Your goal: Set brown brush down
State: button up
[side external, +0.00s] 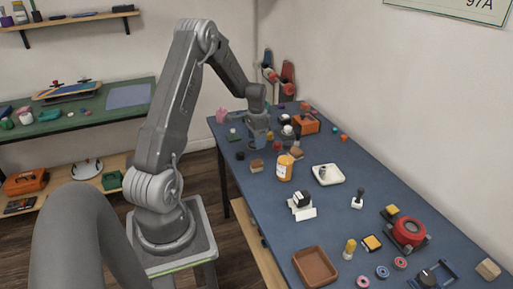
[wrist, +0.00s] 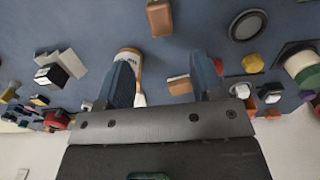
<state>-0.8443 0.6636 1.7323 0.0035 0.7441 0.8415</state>
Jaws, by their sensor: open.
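My gripper (side external: 259,140) is open above the far part of the blue table. In the wrist view its two fingers (wrist: 164,82) are wide apart, with nothing gripped. A small brown piece with a paler side, which looks like the brown brush (wrist: 180,85), lies on the table between the fingers in that view, apart from both. It seems to be the brown piece (side external: 296,153) right of the gripper in the side view. A second brown block (wrist: 160,17) lies nearby; it also shows in the side view (side external: 256,166). I cannot tell for sure which is the brush.
A white dish (side external: 328,174), a white block stand (side external: 301,206) and a brown tray (side external: 315,267) lie nearer. Several small parts crowd the far end.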

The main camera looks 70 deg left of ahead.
jog(key=d+r+t+y, duration=0.1)
jog(key=d+r+t, duration=0.2)
jog(key=d+r, duration=1.65)
jog(key=s+d+r+t+h, duration=0.1)
jog(key=s+d+r+t, duration=0.1)
jog(key=s+d, duration=1.1)
jog(key=d+r, duration=0.1)
jog(key=d, duration=0.2)
jog(key=shift+s+d+t, duration=0.2)
jog(key=shift+s+t, duration=0.1)
jog(key=shift+s, duration=0.05)
